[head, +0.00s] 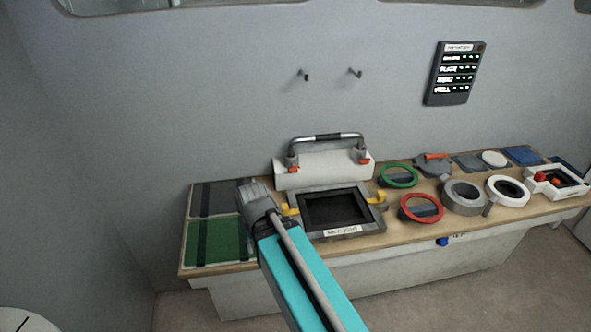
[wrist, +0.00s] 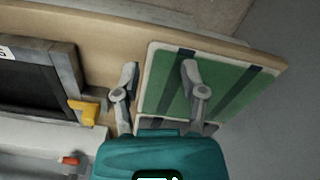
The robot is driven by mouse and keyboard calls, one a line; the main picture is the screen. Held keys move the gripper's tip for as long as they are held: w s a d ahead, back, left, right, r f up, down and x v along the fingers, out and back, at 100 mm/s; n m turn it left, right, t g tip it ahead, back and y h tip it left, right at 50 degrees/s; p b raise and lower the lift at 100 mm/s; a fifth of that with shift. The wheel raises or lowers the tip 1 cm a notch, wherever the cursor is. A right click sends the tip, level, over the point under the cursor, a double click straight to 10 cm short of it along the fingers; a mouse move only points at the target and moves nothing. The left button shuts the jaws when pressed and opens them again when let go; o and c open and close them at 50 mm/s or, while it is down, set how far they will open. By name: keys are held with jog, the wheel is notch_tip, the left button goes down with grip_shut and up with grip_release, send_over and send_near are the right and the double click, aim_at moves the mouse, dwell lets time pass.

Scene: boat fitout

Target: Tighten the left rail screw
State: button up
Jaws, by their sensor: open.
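A grey grab rail (head: 325,138) with a dark middle band stands on a white block (head: 322,178) at the back of the bench. The left rail screw (head: 293,169) is a small orange-red piece at the block's left end. In the wrist view, a red-tipped piece (wrist: 70,160) at the lower left looks like this screw. A matching right screw (head: 367,161) sits at the other end. My gripper (head: 252,190) is left of the block, with its fingers (wrist: 162,82) spread and empty above the green pad. Whether the screw sits proud is too small to tell.
A framed dark opening (head: 338,210) with yellow clips (head: 291,209) lies in front of the rail block. A green pad (head: 214,241) and grey pad (head: 213,199) lie at left. Rings (head: 421,208) and other parts crowd the right. A lit panel (head: 454,73) hangs on the wall.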

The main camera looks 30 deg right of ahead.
jog(key=shift+w, duration=0.15)
jog(key=w+d+f+h+b, duration=0.2)
jog(key=w+d, duration=0.1)
jog(key=w+d+f+h+b, duration=0.1)
jog(key=shift+w+d+b, duration=0.15)
jog(key=shift+d+b, duration=0.25)
jog(key=w+d+h+b, duration=0.1)
jog(key=w, duration=0.1)
jog(key=w+d+f+h+b, duration=0.1)
jog(key=w+d+h+b, duration=0.2)
jog(key=w+b, duration=0.1)
jog(key=shift+w+d+f+n+h, duration=0.3)
jog(key=shift+w+f+h, duration=0.05)
jog(key=shift+h, duration=0.05)
jog(key=w+h+b, duration=0.1)
jog(key=w, duration=0.1)
jog(key=w+d+h+b, duration=0.1)
jog(key=w+h+b, duration=0.1)
jog(key=w, duration=0.1)
jog(key=w+d+r+t+h+b, duration=0.1)
jog(key=w+h+b, duration=0.1)
jog(key=shift+w+d+r, duration=0.1)
jog(key=shift+w, duration=0.05)
jog(key=w+a+r+t+h+b, duration=0.1)
jog(key=w+r+h+b, duration=0.2)
jog(key=w+h+b, duration=0.1)
jog(key=shift+w+a+r+n+h+b, duration=0.15)
jog(key=shift+w+r+n+h+b, duration=0.25)
jog(key=shift+w, duration=0.8)
jog(key=shift+f, duration=0.1)
